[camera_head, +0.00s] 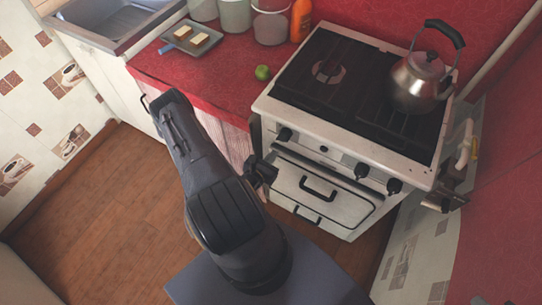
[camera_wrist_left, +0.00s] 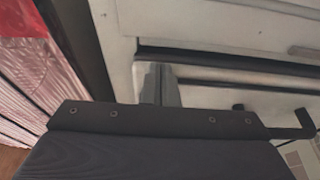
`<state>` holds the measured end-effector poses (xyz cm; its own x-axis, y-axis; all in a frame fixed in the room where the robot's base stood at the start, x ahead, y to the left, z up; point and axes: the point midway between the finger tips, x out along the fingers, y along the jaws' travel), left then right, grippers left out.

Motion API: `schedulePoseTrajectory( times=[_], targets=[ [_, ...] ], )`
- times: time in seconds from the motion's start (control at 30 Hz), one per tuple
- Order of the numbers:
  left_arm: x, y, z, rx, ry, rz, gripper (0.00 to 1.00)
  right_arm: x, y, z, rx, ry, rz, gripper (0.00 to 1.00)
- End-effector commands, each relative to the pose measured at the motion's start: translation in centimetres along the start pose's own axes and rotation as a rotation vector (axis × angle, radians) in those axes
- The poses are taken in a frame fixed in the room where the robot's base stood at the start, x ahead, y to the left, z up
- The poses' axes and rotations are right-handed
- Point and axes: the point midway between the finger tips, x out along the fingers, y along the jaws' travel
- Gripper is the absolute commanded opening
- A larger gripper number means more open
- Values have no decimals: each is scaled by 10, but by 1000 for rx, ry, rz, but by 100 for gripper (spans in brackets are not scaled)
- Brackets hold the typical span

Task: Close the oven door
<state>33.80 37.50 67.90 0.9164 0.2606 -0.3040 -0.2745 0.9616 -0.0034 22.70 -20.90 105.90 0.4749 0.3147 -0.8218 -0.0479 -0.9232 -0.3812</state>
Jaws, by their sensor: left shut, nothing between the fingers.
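The white oven (camera_head: 335,128) stands under the dark stovetop. Its door (camera_head: 330,205) has a black bar handle (camera_head: 319,188) and looks nearly upright, with a dark gap along its top edge. In the left wrist view, the dark gap (camera_wrist_left: 230,63) runs between the oven body and the door. My left gripper (camera_head: 264,172) is shut and empty at the upper left of the door. Its grey fingers (camera_wrist_left: 160,84) show close to the door's top edge; I cannot tell whether they touch. My right gripper is not in view.
A kettle (camera_head: 418,82) stands on the stovetop (camera_head: 345,75). A green apple (camera_head: 262,72), an orange bottle (camera_head: 300,20) and a tray (camera_head: 177,45) are on the red counter (camera_head: 215,85). Pipe fittings (camera_head: 465,150) are right of the oven. The wooden floor (camera_head: 95,215) at left is clear.

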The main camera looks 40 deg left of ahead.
Motion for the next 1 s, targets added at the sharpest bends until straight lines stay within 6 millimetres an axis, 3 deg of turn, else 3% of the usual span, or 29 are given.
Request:
schedulePoseTrajectory(
  times=[0.03, 0.33, 0.73, 1.0],
  targets=[
    [12, 2, 12, 7, -45, 3, 0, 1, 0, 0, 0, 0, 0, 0],
    [6, 2, 12, 9, -46, 3, 0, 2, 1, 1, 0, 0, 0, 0],
    [-65, 2, 2, 1, -17, 5, 0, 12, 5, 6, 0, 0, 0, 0],
    [-86, 1, 1, 1, -11, 3, 0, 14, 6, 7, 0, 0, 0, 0]
  ],
)
